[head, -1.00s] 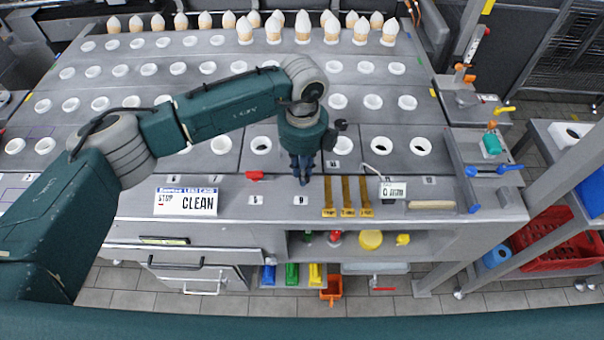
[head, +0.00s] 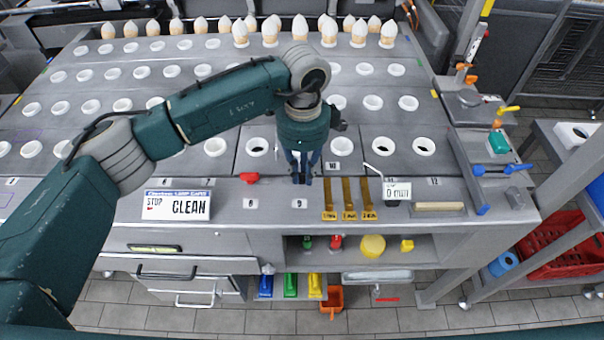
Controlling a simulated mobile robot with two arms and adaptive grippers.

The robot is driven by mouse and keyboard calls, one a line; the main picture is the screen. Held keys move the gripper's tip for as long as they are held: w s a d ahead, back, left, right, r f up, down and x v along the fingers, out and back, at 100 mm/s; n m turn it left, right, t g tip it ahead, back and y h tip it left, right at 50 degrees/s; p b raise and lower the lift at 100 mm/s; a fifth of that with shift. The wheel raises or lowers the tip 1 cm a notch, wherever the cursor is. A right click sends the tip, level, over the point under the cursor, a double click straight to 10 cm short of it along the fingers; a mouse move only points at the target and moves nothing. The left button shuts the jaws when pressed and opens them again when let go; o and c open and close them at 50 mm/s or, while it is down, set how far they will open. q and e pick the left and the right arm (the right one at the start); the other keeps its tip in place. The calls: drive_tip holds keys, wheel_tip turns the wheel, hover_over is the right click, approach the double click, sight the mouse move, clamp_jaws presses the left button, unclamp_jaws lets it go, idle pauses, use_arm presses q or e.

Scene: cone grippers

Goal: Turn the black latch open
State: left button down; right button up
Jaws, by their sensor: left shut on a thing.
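My left gripper (head: 302,178) points down at the front strip of the grey worktop, just above the label 9. Its dark fingers are closed on a small dark piece there. This piece is at the place of the black latch, but the fingers hide most of it and I cannot make out its shape or angle. My right gripper is not in view.
A "STOP CLEAN" sign (head: 177,205) stands to the left. Rows of white-rimmed holes and white cones (head: 300,28) are behind. A shelf with a yellow item (head: 372,246) is below.

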sight(304, 175)
use_arm(q)
drive_tip(key=shift+w+d+r+n, duration=0.1)
drive_tip(key=shift+n, duration=0.5)
drive_tip(key=shift+r+n, duration=0.1)
drive_tip(key=shift+n, duration=0.2)
drive_tip(key=c, duration=1.7)
unclamp_jaws()
wheel_tip(304, 175, up, 12)
drive_tip(key=shift+f, duration=0.1)
